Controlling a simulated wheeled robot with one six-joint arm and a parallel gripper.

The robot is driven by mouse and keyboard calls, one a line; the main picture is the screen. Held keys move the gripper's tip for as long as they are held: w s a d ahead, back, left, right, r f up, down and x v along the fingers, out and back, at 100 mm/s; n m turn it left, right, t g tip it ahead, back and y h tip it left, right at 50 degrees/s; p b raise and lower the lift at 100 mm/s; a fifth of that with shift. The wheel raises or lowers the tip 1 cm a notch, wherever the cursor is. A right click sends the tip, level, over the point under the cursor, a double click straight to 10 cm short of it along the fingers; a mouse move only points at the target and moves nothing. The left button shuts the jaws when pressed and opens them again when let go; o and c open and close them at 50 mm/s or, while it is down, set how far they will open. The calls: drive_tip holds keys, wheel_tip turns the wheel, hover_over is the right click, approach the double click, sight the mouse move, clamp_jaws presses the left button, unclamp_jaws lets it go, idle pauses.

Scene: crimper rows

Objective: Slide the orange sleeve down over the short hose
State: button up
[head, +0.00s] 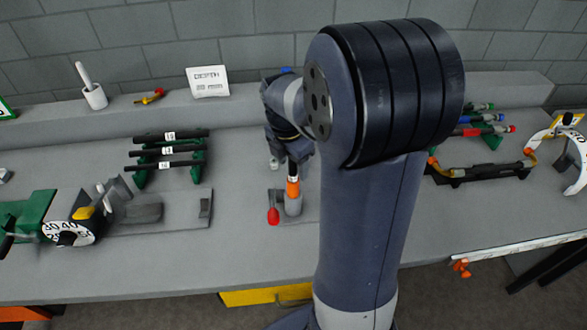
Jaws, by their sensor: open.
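The orange sleeve (293,189) shows as a small upright band just above a grey holder (293,206) near the middle of the bench. A short dark hose (292,167) sticks up above the sleeve, with a pale band between them. The sleeve appears to be around the hose, but its lower edge is too small to read clearly. My gripper (291,152) is open, pointing down just above and around the hose's top. The fingers are partly hidden behind my own arm, and I cannot tell whether they touch the hose.
A red knob (273,216) sits beside the holder. A rack of black hoses (167,150) and a green crimper with a dial (68,231) stand at left. Another hose rack (484,130) and a white gauge (572,150) stand at right.

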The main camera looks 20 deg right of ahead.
sight(294, 171)
wheel_tip(294, 171, up, 8)
drive_tip(key=shift+s+a, duration=0.15)
drive_tip(key=shift+a, duration=0.3)
drive_tip(key=shift+f, duration=0.25)
drive_tip(key=f, duration=0.3)
drive_tip(key=d+f, duration=0.1)
drive_tip(key=f, duration=0.6)
drive_tip(key=shift+w+d+f, duration=0.15)
drive_tip(key=shift+w+f, duration=0.05)
drive_tip(key=shift+f, duration=0.05)
drive_tip(key=shift+r+p, duration=0.45)
drive_tip(key=shift+r, duration=0.15)
drive_tip(key=shift+f, duration=0.1)
